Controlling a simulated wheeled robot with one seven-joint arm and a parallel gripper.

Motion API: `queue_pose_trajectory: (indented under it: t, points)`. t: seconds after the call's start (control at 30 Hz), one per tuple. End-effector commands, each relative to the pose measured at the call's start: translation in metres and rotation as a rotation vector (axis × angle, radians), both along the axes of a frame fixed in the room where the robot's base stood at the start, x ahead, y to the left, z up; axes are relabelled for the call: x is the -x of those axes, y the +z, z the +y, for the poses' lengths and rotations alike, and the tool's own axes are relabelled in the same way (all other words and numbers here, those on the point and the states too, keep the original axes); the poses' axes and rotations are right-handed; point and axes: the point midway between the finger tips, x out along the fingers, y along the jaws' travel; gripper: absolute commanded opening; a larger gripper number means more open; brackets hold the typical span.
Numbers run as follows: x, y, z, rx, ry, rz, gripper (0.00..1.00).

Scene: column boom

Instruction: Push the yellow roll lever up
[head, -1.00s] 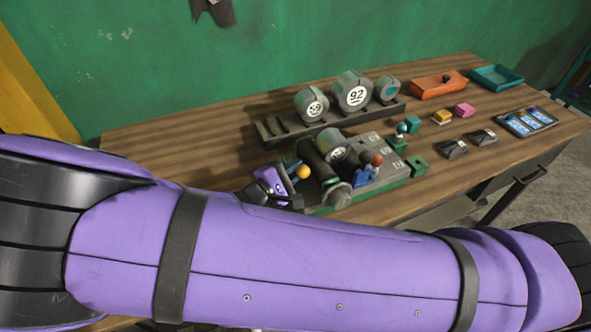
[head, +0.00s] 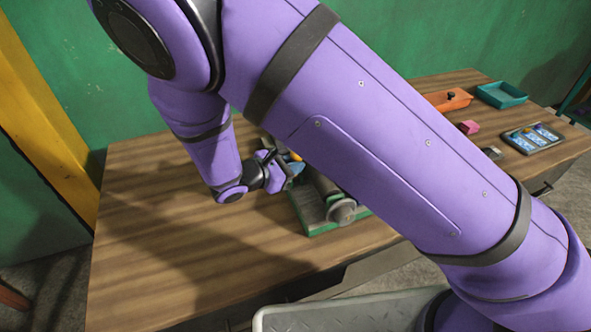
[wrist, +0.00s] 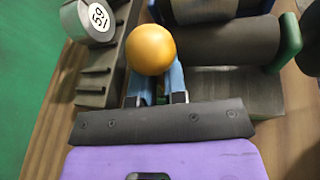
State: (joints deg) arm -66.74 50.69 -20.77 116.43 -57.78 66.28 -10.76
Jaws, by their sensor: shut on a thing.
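The yellow roll lever shows as a round yellow knob (wrist: 151,50) in the wrist view, just beyond my fingertips. In the head view only a small part of the yellow knob (head: 296,156) shows beside my arm. My gripper (wrist: 161,86) has its two blue fingers on either side just below the knob, shut on the lever. In the head view my gripper (head: 290,168) reaches in from the left. The lever's stem is hidden by the knob and fingers. The dark roller (head: 324,188) of the machine lies just right of the gripper.
An orange tray (head: 447,100), a teal tray (head: 502,95) and a blue-screened panel (head: 535,138) lie at the right. The table's left part is clear. My arm hides much of the middle.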

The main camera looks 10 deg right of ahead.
Motion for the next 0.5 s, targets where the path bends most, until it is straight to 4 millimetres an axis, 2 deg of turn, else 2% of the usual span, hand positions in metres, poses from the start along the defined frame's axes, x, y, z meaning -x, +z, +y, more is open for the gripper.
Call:
queue_pose_trajectory:
  t: [0.2, 0.5]
  points:
    - [-0.0084, 0.0021, 0.0021, 0.031, -0.002, 0.112, 0.00]
    - [-0.0130, 0.0026, 0.0038, 0.054, -0.001, 0.183, 0.00]
